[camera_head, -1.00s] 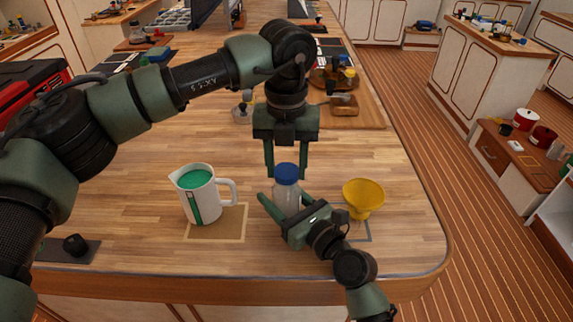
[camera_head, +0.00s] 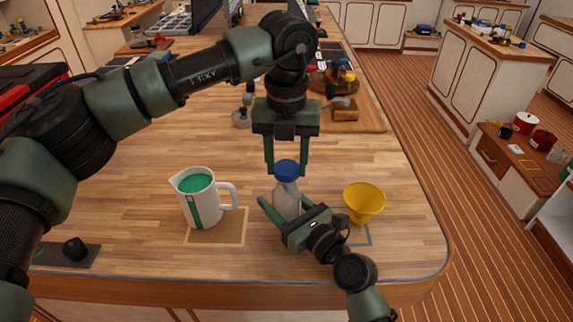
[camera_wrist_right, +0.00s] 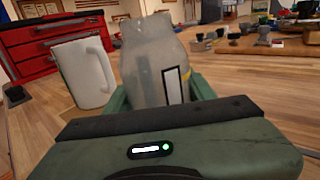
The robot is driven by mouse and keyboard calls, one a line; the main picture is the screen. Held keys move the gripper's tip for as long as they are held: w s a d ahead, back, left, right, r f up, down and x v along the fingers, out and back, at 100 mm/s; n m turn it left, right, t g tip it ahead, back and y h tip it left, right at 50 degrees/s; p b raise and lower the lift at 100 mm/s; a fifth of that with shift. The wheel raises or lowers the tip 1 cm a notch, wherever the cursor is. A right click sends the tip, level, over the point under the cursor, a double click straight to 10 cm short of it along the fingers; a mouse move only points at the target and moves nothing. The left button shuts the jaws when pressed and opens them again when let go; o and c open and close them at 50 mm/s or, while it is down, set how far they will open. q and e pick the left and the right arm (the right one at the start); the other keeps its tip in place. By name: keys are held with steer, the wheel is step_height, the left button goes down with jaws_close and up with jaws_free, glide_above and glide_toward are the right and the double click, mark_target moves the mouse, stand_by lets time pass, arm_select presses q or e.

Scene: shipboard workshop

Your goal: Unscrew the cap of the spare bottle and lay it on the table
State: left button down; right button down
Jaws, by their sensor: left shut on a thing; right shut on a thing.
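The spare bottle (camera_head: 286,200) is pale and translucent and stands upright on the table near the front edge. In the right wrist view the bottle (camera_wrist_right: 155,65) stands between the fingers; the cap is not visible there.
A white jug (camera_head: 203,205) with green contents stands left of the bottle on a tan mat (camera_head: 222,236). A yellow funnel (camera_head: 364,200) stands close on the right. The wooden table (camera_head: 150,170) has bare room in front of and behind the jug.

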mark_target(286, 168)
arm_select(q)
steer(key=shift+r, duration=0.2)
steer(key=shift+r, duration=1.95)
arm_select(e)
steer(key=shift+c, duration=2.2)
jaws_free()
